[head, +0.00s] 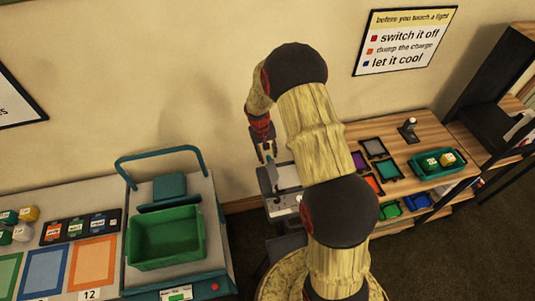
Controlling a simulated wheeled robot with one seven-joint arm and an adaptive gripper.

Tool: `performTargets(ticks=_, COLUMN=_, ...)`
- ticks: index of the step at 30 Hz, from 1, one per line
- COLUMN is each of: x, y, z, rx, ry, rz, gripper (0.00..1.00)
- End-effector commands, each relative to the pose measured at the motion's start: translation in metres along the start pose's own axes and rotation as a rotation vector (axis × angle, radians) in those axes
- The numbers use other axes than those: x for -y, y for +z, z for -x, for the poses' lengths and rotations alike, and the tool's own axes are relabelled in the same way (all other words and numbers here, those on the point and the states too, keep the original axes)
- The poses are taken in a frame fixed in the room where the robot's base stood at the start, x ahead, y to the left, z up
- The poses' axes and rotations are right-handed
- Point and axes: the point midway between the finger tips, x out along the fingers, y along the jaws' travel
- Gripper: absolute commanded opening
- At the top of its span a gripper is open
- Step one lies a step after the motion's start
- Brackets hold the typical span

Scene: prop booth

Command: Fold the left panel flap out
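A light-grey boxy unit (285,178) stands between the cart and the wooden table, partly hidden behind my arm. A darker grey flap (266,178) stands roughly upright at its left side; I take it to be the left panel flap. My gripper (269,156) points down just above the flap's upper edge. Its dark fingers are small in the picture; I cannot tell whether they touch the flap or how far apart they are. The unit's right side is hidden by my arm.
A cart with a teal handle (160,153) carries a green bin (167,238) at left. A table with small cubes (29,213) stands further left. A wooden table (405,160) at right holds coloured trays and a teal crate (445,172). A wall sign (405,40) hangs behind.

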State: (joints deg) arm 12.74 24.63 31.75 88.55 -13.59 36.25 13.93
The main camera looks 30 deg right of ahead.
Motion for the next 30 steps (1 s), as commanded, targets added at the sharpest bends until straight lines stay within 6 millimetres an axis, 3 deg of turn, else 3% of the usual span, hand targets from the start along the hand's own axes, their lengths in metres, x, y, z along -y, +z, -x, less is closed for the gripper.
performTargets(ticks=5, x=0.0, y=0.0, z=0.0003, rx=0.0, ry=0.0, rz=0.0, gripper=0.32)
performTargets(ticks=22, x=0.0001, y=0.0, z=0.0004, rx=0.0, ry=0.0, rz=0.0, gripper=0.0)
performTargets(ticks=30, x=0.0002, y=0.0, z=0.0004, rx=0.0, ry=0.0, rz=0.001, gripper=0.0)
